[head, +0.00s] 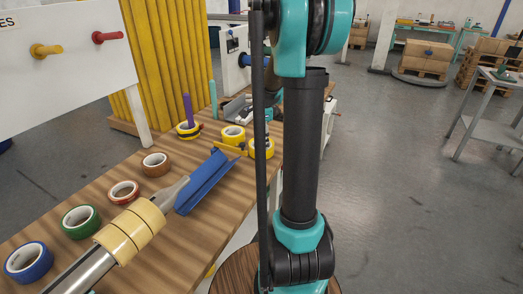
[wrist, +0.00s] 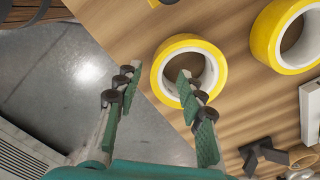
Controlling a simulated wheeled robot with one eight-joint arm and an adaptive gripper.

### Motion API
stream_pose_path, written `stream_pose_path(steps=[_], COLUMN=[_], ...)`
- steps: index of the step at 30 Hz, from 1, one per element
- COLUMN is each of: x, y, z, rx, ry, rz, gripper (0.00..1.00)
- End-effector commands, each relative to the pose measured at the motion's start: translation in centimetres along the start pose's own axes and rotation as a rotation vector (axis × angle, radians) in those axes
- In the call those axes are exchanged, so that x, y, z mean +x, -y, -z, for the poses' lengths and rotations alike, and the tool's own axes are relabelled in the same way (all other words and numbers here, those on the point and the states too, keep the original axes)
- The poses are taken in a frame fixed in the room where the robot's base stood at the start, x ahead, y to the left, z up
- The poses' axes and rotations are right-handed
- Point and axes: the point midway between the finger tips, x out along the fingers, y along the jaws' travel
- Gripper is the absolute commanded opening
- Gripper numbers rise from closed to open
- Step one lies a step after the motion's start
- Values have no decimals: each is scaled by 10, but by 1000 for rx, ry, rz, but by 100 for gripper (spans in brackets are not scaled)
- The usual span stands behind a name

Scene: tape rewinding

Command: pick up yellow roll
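In the wrist view a yellow roll (wrist: 212,50) with a white core lies flat on the wooden table near its edge. My gripper (wrist: 157,74) is open above it. One finger is outside the roll's left side; the other overlaps its hollow centre, with the rim between them. I cannot tell whether the fingers touch it. A second yellow roll (wrist: 263,32) lies to the right. In the head view two yellow rolls, one left (head: 233,133) and one right (head: 268,149), lie near the table's far end. My arm hides the gripper there.
Brown (head: 156,163), red (head: 123,192), green (head: 80,221) and blue (head: 27,261) rolls line the table (head: 180,250). Open floor (head: 400,220) is to the right.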

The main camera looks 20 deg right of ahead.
Motion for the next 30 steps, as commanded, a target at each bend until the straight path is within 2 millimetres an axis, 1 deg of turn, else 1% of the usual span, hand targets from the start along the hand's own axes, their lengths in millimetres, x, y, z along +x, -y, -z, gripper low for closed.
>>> stream_pose_path(steps=[1, 7, 12, 16, 20, 26, 30], x=[4, 16, 39, 55, 61, 61, 61], y=[0, 0, -2, -2, -3, -3, -3], z=[0, 2, 8, 8, 8, 8, 8], rx=[0, 0, 0, -1, -1, -1, -1], ry=[0, 0, 0, 0, 0, 0, 0], rz=[0, 0, 0, 0, 0, 0, 0], gripper=[39, 39, 39, 39, 39, 39, 23])
